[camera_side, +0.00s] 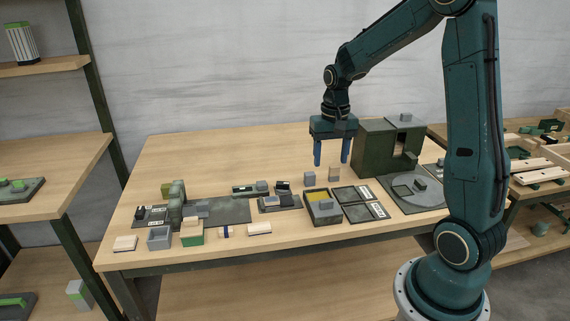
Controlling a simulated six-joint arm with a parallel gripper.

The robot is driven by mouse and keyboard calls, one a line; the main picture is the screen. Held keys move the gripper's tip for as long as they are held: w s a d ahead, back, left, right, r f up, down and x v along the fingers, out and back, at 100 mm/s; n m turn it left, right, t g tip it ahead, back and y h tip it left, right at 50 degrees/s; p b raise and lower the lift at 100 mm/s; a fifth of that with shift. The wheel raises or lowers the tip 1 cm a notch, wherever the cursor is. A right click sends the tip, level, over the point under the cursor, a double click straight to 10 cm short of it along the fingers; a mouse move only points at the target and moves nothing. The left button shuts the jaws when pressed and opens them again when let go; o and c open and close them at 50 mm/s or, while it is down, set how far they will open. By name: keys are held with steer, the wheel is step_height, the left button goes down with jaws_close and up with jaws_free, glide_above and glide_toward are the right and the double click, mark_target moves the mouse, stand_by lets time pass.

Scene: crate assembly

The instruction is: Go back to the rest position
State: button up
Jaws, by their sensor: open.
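My gripper (332,153) hangs from my arm above the back right part of the wooden table (220,155), with its two blue fingers pointing down and apart. Nothing shows between the fingers. A small grey block (309,179) and a small tan block (334,173) stand on the table below the fingers. The gripper appears clear of both blocks. A dark green box-shaped housing (375,150) stands just to the right of the gripper.
Dark trays (358,194) and a round grey plate (417,190) lie at the right. A dark mat (228,211) with a green upright fixture (176,205) and several small boxes occupy the front left. The table's back left is clear. Shelves (50,175) stand at the left.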

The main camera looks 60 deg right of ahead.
steer(key=s+a+r+n+t, duration=0.2)
steer(key=s+a+r+n, duration=0.25)
steer(key=a+r, duration=0.5)
steer(key=s+a+r+n+t, duration=0.2)
steer(key=s+a+n+t, duration=0.1)
steer(key=s+a, duration=0.5)
steer(key=shift+s+a+r+n+t, duration=0.25)
steer(key=shift+s+n, duration=0.4)
steer(key=shift+s, duration=0.8)
